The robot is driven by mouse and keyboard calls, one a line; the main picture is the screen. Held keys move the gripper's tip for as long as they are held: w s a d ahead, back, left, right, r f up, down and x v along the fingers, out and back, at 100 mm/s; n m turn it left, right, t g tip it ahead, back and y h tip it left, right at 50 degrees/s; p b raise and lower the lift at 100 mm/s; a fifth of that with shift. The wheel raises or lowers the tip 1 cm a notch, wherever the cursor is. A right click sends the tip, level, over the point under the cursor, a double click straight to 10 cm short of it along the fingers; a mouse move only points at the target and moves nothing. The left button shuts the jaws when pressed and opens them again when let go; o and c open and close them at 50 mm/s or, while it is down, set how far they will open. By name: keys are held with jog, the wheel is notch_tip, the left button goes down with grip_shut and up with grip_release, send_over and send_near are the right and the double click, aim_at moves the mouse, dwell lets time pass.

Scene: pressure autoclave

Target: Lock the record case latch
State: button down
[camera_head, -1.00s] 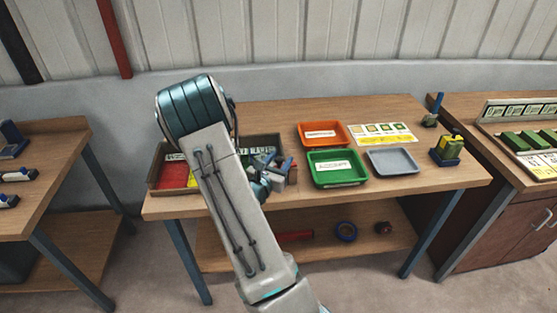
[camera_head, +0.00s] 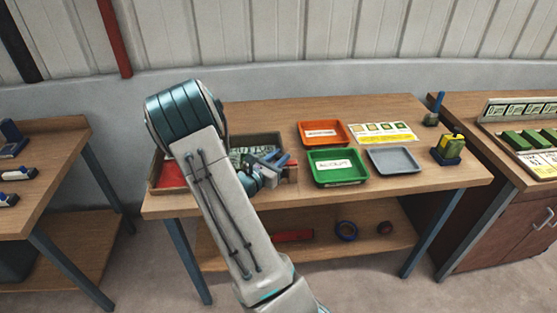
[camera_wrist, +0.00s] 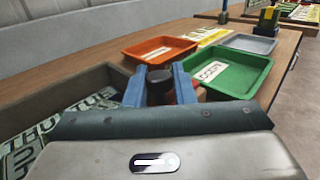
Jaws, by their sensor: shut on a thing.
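The record case (camera_head: 262,138) is an open, dark-walled wooden box at the left of the middle table. It holds printed green-and-white sheets, which also show in the wrist view (camera_wrist: 22,150). My gripper (camera_head: 281,158) is at the case's right end. In the wrist view its two blue fingers (camera_wrist: 158,72) are shut on a dark round knob (camera_wrist: 158,77), which looks like the latch knob. A reddish-brown part shows beside the right finger. My arm hides the middle of the case, and I cannot tell whether the latch is locked.
An orange tray (camera_head: 324,143), a green tray (camera_head: 318,178) with a white label and a grey tray (camera_head: 393,171) lie to the right of the case. A yellow-green item in a blue holder (camera_head: 449,160) stands farther right. A lower shelf (camera_head: 300,255) holds small items.

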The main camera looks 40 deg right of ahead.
dwell(0.3)
jog(key=c, duration=1.3)
grip_release()
jog(key=shift+w, duration=0.1)
jog(key=shift+o, duration=0.2)
jog(key=b+v, duration=0.2)
jog(key=v, duration=1.2)
jog(key=shift+w, duration=0.2)
